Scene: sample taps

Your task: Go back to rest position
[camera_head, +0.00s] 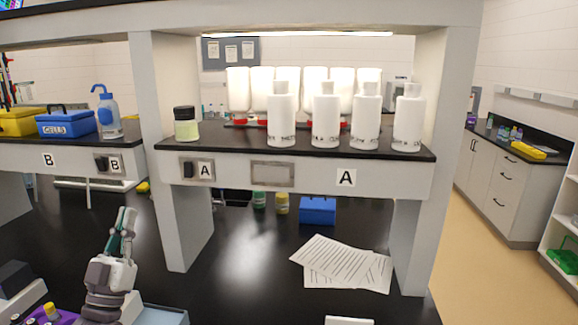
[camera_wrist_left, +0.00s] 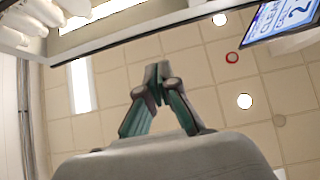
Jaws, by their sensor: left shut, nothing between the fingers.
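My left gripper (camera_head: 128,215) stands upright above the black bench at the lower left of the head view, with its fingers pointing up. In the left wrist view its teal fingers (camera_wrist_left: 157,72) meet at their tips with nothing between them, against the ceiling. It is apart from the shelf and from the bottles. My right gripper does not show in either view.
The shelf marked A (camera_head: 300,175) carries several white bottles (camera_head: 325,118) and a black-capped jar (camera_head: 186,125). Papers (camera_head: 345,265) and a blue box (camera_head: 317,211) are on the bench. A purple rack (camera_head: 60,318) is at the lower left.

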